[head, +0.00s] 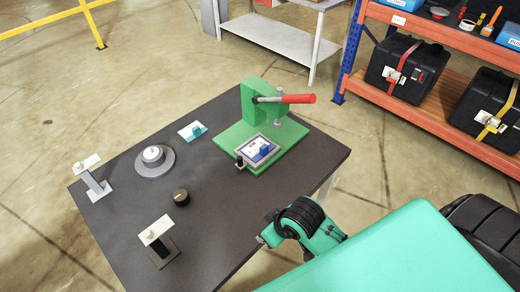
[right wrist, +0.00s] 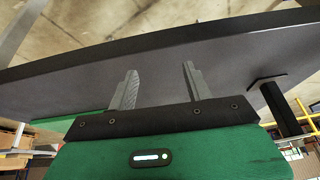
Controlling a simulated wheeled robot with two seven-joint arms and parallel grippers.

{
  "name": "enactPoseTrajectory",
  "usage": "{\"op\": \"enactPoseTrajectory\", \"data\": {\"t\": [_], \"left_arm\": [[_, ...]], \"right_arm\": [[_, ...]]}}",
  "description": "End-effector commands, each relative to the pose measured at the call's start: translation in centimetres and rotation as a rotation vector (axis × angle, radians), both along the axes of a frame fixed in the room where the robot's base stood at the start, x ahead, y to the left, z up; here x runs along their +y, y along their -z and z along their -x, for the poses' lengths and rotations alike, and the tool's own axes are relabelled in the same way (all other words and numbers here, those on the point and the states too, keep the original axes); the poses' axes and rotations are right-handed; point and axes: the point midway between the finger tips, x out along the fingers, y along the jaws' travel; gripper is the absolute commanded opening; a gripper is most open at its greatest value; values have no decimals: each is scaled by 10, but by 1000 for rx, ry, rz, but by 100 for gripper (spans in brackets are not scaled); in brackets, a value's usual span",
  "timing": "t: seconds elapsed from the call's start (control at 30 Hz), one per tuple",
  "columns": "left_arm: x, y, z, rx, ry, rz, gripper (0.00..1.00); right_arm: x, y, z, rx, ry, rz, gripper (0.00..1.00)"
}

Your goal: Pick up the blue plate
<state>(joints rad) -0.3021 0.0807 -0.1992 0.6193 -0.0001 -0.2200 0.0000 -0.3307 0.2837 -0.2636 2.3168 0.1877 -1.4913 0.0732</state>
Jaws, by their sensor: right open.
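In the head view, a small plate with a blue block (head: 264,150) sits in a grey framed holder on the green base of a press (head: 290,137). Another small pale plate with a teal block (head: 193,131) lies flat on the dark table, left of the press. My right gripper (right wrist: 160,82) is open, with nothing between its two grey fingers in the right wrist view. My right arm is at the table's near right edge in the head view, apart from both plates; its fingers cannot be made out there. My left gripper is out of view.
The dark table (head: 225,198) also holds a grey round base with a white top (head: 153,156), a black knob (head: 181,197) and two white-topped stands (head: 92,178) (head: 158,240). The press has a red handle (head: 298,99). An orange shelf (head: 440,100) with black cases stands at right.

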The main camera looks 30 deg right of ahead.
Motion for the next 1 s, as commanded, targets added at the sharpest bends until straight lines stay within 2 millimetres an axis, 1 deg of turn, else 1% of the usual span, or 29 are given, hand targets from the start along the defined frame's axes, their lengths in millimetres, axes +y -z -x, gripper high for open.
{"op": "enactPoseTrajectory", "data": {"t": [0.03, 0.17, 0.27, 0.37, 0.47, 0.57, 0.67, 0.8, 0.9, 1.0], "left_arm": [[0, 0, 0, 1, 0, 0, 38], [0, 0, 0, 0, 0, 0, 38], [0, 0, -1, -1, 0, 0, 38], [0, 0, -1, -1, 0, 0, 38], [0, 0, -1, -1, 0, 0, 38], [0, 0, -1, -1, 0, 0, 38], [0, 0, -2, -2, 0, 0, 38], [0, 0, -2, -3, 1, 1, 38], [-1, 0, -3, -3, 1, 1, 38], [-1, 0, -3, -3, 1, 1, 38]], "right_arm": [[3, -4, -10, -13, -24, -2, 51], [10, -8, -33, -29, -77, -16, 51], [13, -9, -55, -37, -117, -21, 51], [12, -11, -79, -42, -151, -20, 51], [6, -14, -102, -38, -172, -14, 51], [-6, -18, -125, -31, -179, -3, 51], [-23, -24, -149, -22, -172, 10, 51], [-55, -37, -181, -8, -135, 29, 51], [-80, -48, -202, 2, -95, 39, 51], [-102, -59, -217, 6, -55, 42, 51]]}}
